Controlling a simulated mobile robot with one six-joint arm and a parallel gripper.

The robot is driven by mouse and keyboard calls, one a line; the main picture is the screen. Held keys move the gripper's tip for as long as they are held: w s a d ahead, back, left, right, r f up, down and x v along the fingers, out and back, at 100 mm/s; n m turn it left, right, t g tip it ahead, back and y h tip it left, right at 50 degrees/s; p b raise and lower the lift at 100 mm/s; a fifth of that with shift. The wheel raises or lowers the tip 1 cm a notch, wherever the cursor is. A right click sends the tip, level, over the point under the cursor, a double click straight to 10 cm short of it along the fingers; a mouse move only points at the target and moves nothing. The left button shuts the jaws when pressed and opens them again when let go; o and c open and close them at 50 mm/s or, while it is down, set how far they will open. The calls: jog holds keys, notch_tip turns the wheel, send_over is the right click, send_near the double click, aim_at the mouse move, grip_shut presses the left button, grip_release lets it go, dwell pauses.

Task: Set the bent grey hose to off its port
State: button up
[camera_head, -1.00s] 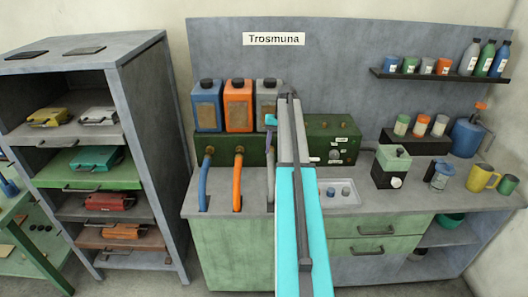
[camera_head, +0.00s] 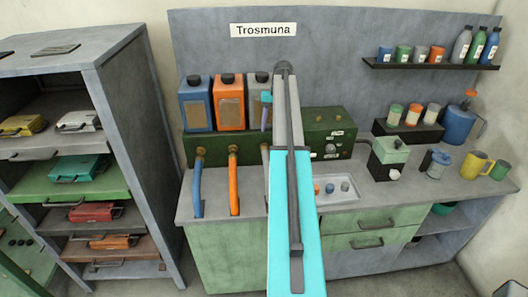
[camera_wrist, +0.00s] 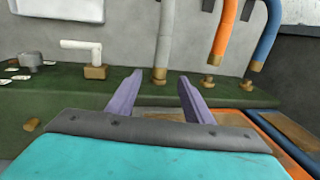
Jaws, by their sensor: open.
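The grey hose (camera_head: 265,157) stands right of the orange and blue hoses in the head view, partly hidden by my arm. In the wrist view, which is turned over, the grey hose (camera_wrist: 165,36) ends in a tan collar at the green box (camera_wrist: 65,113). I cannot tell whether the collar is seated on its port. My gripper (camera_wrist: 160,77) is open, its purple fingers apart and empty. The collar shows between the fingertips, beyond them.
The orange hose (camera_wrist: 227,28) and blue hose (camera_wrist: 268,35) are close beside the grey one. A pale elbow piece (camera_wrist: 83,46) stands on its other side. A small tray (camera_head: 338,198) lies to the right.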

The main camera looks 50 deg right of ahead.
aim_at(266, 151)
jog(key=shift+w+a+f+b, duration=0.3)
jog(key=shift+f+b, duration=0.75)
jog(key=shift+f, duration=1.25)
jog(key=shift+w+a+f+b, duration=0.3)
jog(key=shift+f+b, duration=0.8)
jog(key=shift+f, duration=1.2)
jog(key=shift+w+a+f+b, duration=0.3)
jog(key=shift+f+b, duration=0.75)
jog(key=shift+f, duration=1.25)
jog(key=shift+s, duration=0.1)
grip_shut()
